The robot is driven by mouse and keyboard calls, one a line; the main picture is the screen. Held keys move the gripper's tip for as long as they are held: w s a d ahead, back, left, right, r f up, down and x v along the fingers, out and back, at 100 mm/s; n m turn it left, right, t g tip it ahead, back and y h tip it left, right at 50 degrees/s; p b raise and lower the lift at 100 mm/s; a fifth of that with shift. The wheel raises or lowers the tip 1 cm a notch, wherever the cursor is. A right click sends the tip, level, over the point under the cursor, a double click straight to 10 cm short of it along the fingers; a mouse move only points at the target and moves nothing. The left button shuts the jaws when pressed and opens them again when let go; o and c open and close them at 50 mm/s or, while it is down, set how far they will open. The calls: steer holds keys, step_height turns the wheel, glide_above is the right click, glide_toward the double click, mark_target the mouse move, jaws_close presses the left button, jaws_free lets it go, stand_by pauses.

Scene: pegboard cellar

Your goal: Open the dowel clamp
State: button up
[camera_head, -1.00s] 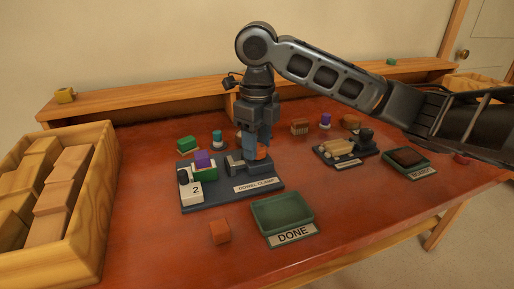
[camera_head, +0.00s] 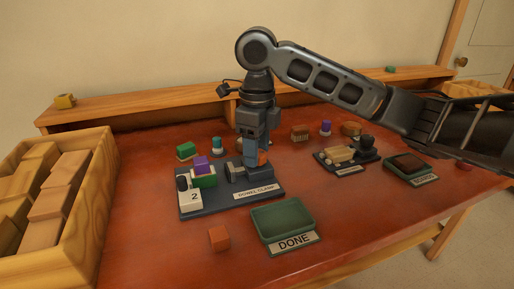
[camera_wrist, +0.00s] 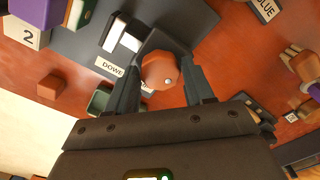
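The dowel clamp is a dark base plate (camera_head: 215,208) with a "DOWEL CLAMP" label and a white "2" block (camera_head: 190,198). A grey jaw block (camera_head: 238,174) sits near its middle. A green block (camera_head: 204,181) with a purple piece (camera_head: 202,165) on top stands left of the jaw. My gripper (camera_head: 254,160) points down over the right part of the clamp. In the wrist view its fingers (camera_wrist: 162,80) stand on both sides of an orange faceted knob (camera_wrist: 160,71) and appear to touch it. The knob's underside is hidden.
A green DONE tray (camera_head: 283,222) and a loose orange cube (camera_head: 219,238) lie in front. A wooden crate of blocks (camera_head: 85,215) stands left. Another dark fixture (camera_head: 345,165) and a dark-filled tray (camera_head: 410,178) stand right. Small coloured blocks sit behind the clamp.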

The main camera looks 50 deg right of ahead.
steer(key=o, duration=0.3)
step_height(320, 180, up, 8)
steer(key=shift+f+p, duration=0.1)
steer(key=shift+p, duration=0.3)
stand_by(0.7)
